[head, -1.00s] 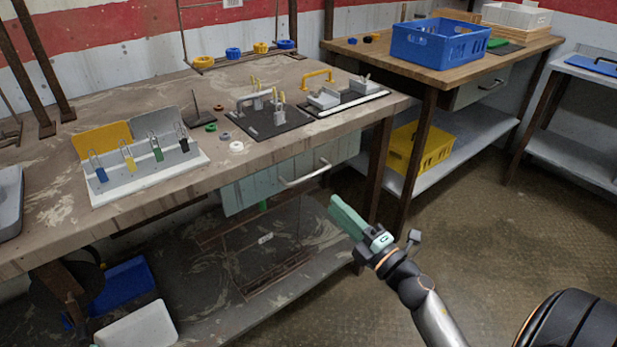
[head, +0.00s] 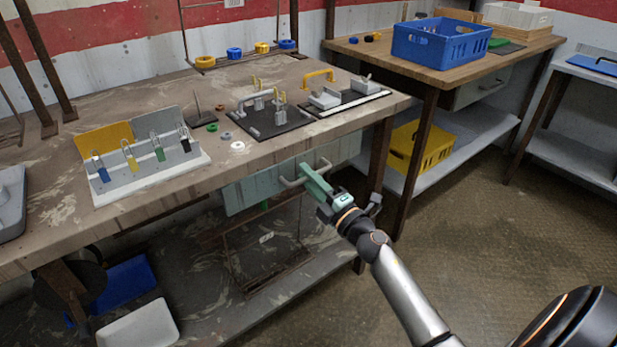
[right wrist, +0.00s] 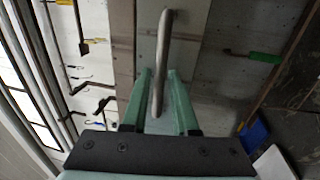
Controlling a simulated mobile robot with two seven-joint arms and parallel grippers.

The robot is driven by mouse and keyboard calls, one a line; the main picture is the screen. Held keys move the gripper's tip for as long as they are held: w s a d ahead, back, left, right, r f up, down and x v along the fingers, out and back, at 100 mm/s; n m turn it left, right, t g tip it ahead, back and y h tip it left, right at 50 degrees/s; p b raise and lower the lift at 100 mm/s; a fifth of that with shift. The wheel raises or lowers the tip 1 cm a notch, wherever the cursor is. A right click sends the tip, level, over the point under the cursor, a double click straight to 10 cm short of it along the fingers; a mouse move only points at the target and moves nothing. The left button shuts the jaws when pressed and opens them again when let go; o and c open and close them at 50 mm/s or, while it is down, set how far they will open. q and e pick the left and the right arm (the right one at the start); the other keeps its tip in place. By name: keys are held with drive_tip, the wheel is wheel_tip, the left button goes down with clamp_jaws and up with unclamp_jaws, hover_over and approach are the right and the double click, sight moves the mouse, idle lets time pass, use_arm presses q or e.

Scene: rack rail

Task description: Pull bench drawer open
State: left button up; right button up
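The bench drawer (head: 240,193) has a pale grey-green front under the near edge of the worktop, and it looks closed. Its metal bar handle (head: 290,183) shows at both ends in the head view; my right gripper covers its middle. My right gripper (head: 308,173) is at the handle, coming from the lower right. In the right wrist view, the handle (right wrist: 163,50) runs between the two green fingers of the right gripper (right wrist: 158,78). The fingers are apart, with some space beside the bar, so they are open around it. My left gripper is not in view.
The worktop (head: 60,215) above carries a padlock rack (head: 150,165) and black fixture plates (head: 270,125). A bench leg (head: 380,155) stands right of the drawer. A lower shelf (head: 225,310) lies below. The floor (head: 470,240) in front is open.

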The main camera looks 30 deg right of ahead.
drive_tip(key=shift+c, duration=0.4)
clamp_jaws()
idle(0.9)
